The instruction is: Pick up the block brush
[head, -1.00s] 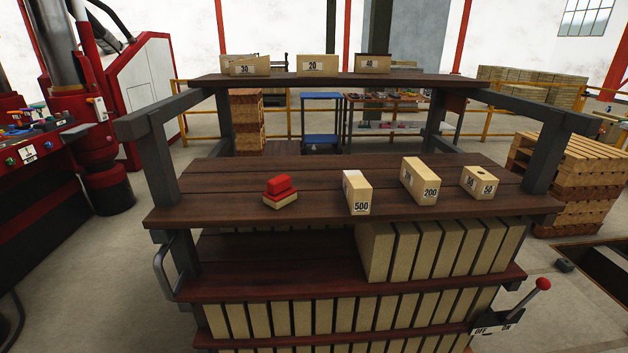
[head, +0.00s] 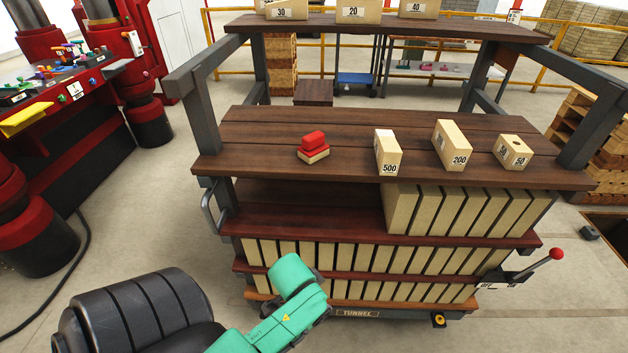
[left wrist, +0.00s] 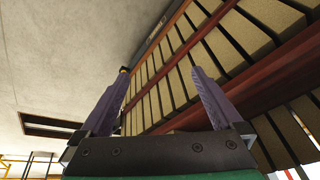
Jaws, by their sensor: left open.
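The block brush (head: 313,147), with a red top on a pale tan base, sits on the dark wooden top of the cart (head: 262,141), left of the marked blocks. My left arm, black and green, comes in at the bottom of the head view, low in front of the cart, and its fingers do not show there. In the left wrist view my left gripper (left wrist: 161,76) is open, with nothing between its two fingers. The cart's lower shelves and bricks appear tilted beyond them. The brush is not seen in that view. My right gripper is not in view.
Blocks marked 500 (head: 388,154), 200 (head: 452,146) and 50 (head: 512,152) stand right of the brush. Lower shelves hold rows of bricks (head: 465,212). Grey posts (head: 201,112) and an upper shelf (head: 385,25) frame the cart top. A red-knobbed lever (head: 556,254) sticks out at right.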

